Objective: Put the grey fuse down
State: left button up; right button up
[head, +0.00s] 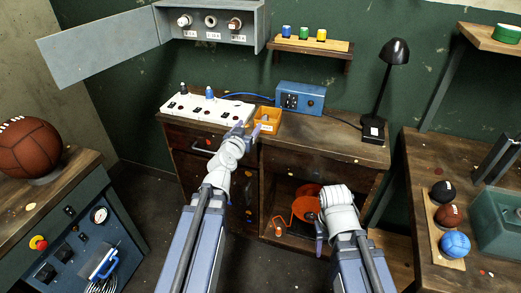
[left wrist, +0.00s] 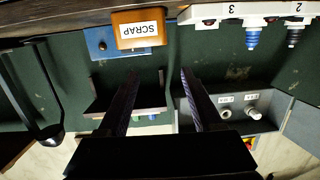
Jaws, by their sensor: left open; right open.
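My left gripper (head: 243,129) is open and empty, at the bench's front edge beside the orange SCRAP tray (head: 267,128). In the left wrist view the open jaws (left wrist: 160,75) have nothing between them, and the tray (left wrist: 139,30) shows beyond. A white socket strip (head: 225,107) holds a blue fuse (head: 210,93) and a darker, greyish fuse (head: 182,88); the latter stands at the socket marked 2 in the left wrist view (left wrist: 292,38). I cannot tell for sure whether it is the grey fuse. My right gripper (head: 319,238) is open, low before the bench.
A blue box (head: 301,97) and a black lamp (head: 372,130) stand on the bench. A wall cabinet (head: 209,38) with fuses hangs open above. A shelf (head: 312,43) holds small coloured pieces. Side tables with balls stand left and right.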

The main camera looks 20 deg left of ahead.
pick_arm(q)
jog(key=s+d+f+m+g+h, duration=0.25)
jog(key=d+f+g, duration=0.2)
jog(key=d, duration=0.45)
jog(key=s+d+f+m+g+h, duration=0.2)
jog(key=s+d+f+g+h, duration=0.15)
jog(key=d+f, duration=0.4)
jog(key=s+d+f+g+y, duration=0.1)
jog(key=s+f+g+y, duration=0.2)
jog(key=s, duration=0.6)
jog(key=s+d+f+g+y, duration=0.2)
jog(key=s+f+g+y, duration=0.1)
jog(key=s, duration=0.7)
jog(key=g+y, duration=0.1)
jog(key=g, duration=0.1)
jog(key=shift+f+g, duration=0.3)
jog(key=shift+s+d+n, duration=0.1)
jog(key=shift+n, duration=0.15)
